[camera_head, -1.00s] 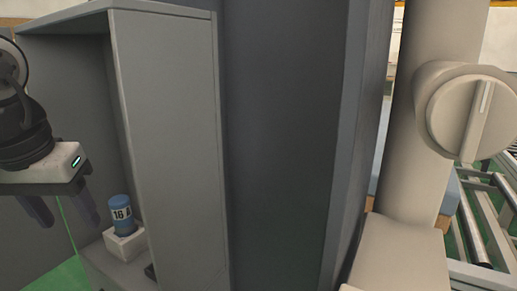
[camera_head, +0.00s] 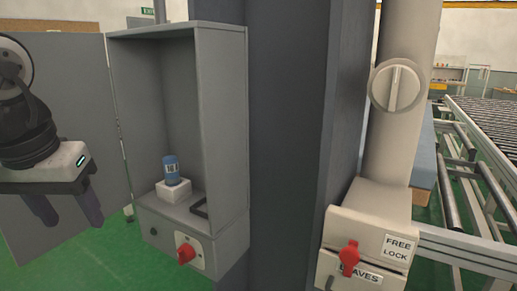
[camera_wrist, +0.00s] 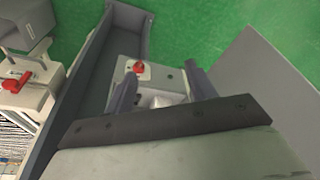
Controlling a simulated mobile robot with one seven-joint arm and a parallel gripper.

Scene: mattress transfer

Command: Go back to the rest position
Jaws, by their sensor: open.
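My gripper (camera_head: 67,208) is at the left of the head view, in front of the grey cabinet's open door. Its two dark fingers point down, spread apart, with nothing between them. In the wrist view my gripper (camera_wrist: 160,92) also shows its fingers apart. The open grey cabinet (camera_head: 222,130) stands to the right of my gripper. Inside it a blue cylinder (camera_head: 171,172) with a label stands upright on a white block (camera_head: 174,191), apart from my gripper. In the wrist view the cylinder cannot be made out.
The cabinet's door (camera_head: 60,110) stands open behind my gripper. A red knob (camera_head: 186,254) is on the cabinet's lower front. A dark column (camera_head: 290,130) stands beside it. To the right are a beige post (camera_head: 402,140), a control box with a red lever (camera_head: 349,256), and a roller conveyor (camera_head: 490,115).

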